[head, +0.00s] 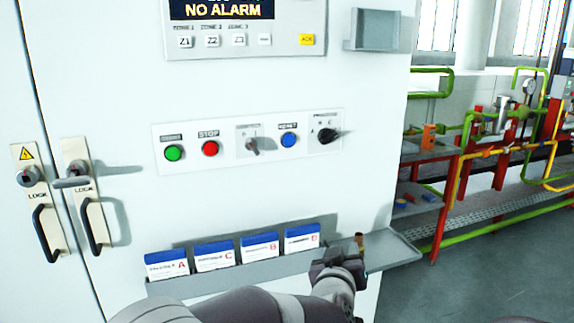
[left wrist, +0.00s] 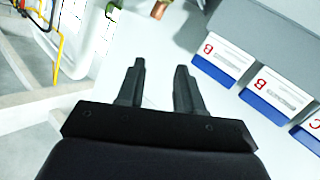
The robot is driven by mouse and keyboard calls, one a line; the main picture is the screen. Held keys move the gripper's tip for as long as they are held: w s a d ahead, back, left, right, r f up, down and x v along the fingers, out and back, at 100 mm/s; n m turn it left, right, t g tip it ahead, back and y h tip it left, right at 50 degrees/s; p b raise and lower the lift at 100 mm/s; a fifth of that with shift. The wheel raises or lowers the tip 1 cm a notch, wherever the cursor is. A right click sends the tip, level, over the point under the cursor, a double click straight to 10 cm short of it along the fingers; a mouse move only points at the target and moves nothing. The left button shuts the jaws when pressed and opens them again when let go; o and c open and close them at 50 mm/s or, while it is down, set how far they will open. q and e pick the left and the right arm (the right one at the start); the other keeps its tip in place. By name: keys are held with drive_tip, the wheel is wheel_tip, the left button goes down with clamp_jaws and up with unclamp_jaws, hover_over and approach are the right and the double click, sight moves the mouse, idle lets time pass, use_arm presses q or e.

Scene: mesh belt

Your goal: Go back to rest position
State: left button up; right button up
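My left gripper (head: 345,256) is over the grey shelf (head: 385,252) on the cabinet front, near the right end of the row of blue-topped cards. In the left wrist view my left gripper (left wrist: 160,66) has two dark fingers, apart with nothing between them. A small copper-coloured piece (head: 360,240) stands on the shelf just beyond the gripper; it also shows at the top of the left wrist view (left wrist: 160,9), apart from the fingers. My right gripper is in neither view.
Several blue-topped lettered cards, one marked A (head: 166,267), stand in the shelf. Above is a button panel (head: 222,146) with green, red and blue buttons and knobs. Door handles (head: 95,222) stick out at left. Red racks and green and yellow pipes (head: 515,150) stand at right.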

use_arm(q)
drive_tip(key=s+a+f+m+g, duration=0.2)
drive_tip(key=s+a+f+g, duration=0.25)
drive_tip(key=f, duration=0.35)
drive_tip(key=s+a+f+g+y, duration=0.2)
drive_tip(key=s+a+f+g, duration=0.35)
drive_tip(key=s+a, duration=0.45)
drive_tip(key=s+a+f+g+y, duration=0.2)
drive_tip(key=s+a+f+g, duration=0.3)
drive_tip(key=s+a, duration=0.55)
drive_tip(key=a+r+n+t+p, duration=0.1)
drive_tip(key=a+r+p, duration=0.4)
drive_tip(key=r+p, duration=0.8)
drive_tip(key=shift+s+p, duration=0.15)
drive_tip(key=shift+p, duration=0.2)
drive_tip(key=shift+r, duration=0.1)
